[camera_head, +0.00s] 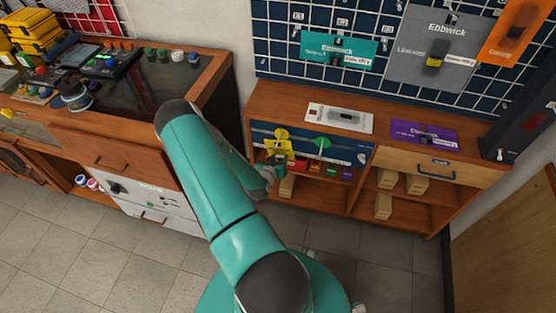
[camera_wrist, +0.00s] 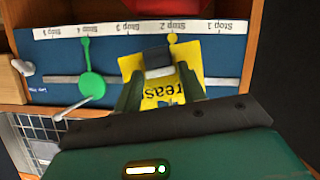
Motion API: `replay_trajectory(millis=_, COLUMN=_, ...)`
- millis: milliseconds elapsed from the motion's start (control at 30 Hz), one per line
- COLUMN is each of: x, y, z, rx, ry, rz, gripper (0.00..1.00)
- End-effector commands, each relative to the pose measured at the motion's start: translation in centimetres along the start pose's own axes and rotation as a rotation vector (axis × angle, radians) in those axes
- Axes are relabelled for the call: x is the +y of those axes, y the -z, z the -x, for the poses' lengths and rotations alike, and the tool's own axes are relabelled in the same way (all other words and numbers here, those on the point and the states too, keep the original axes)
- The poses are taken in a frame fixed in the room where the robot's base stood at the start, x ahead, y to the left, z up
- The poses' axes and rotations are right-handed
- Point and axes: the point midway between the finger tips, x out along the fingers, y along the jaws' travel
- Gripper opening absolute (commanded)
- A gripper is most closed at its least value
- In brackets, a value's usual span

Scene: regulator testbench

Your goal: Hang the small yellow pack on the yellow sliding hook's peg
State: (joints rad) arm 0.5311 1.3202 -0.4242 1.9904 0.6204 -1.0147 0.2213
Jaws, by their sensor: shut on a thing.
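My gripper (camera_wrist: 160,88) is shut on the small yellow pack (camera_wrist: 136,66), which bears dark lettering. It holds the pack in front of the blue rail panel (camera_wrist: 225,55). The yellow sliding hook shows only as a small round yellow tip (camera_wrist: 172,38) near the Stop 2 label; the pack hides its lower part and its peg. In the head view the yellow hook (camera_head: 282,133) is on the panel, just above the pack (camera_head: 279,148) and my gripper (camera_head: 274,164). I cannot tell whether the pack touches the peg.
A green sliding hook (camera_wrist: 92,84) sits on the same rail near Stop 4; it also shows in the head view (camera_head: 321,142). Several small coloured packs (camera_head: 331,169) are below the panel. A purple pack (camera_head: 424,133) lies on the bench top. Wooden blocks (camera_head: 383,206) stand on the shelves.

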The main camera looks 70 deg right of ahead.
Motion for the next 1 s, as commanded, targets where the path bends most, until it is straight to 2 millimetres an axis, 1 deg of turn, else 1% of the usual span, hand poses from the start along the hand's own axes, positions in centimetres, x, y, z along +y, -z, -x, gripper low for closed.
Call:
replay_trajectory(millis=33, x=0.0, y=0.0, z=0.0, rx=0.000, ry=0.000, rz=0.000, gripper=0.42)
replay_trajectory(millis=133, x=0.0, y=0.0, z=0.0, rx=0.000, ry=0.000, rz=0.000, gripper=0.62)
replay_trajectory(millis=167, x=0.0, y=0.0, z=0.0, rx=0.000, ry=0.000, rz=0.000, gripper=0.66)
replay_trajectory(millis=433, x=0.0, y=0.0, z=0.1, rx=0.000, ry=0.000, rz=0.000, gripper=0.66)
replay_trajectory(millis=567, x=-0.1, y=0.0, z=0.8, rx=-0.001, ry=0.001, rz=0.000, gripper=0.66)
replay_trajectory(millis=667, x=-0.1, y=0.0, z=2.2, rx=-0.001, ry=0.001, rz=0.000, gripper=0.66)
replay_trajectory(millis=1000, x=-0.1, y=0.0, z=9.6, rx=-0.001, ry=0.003, rz=0.002, gripper=0.66)
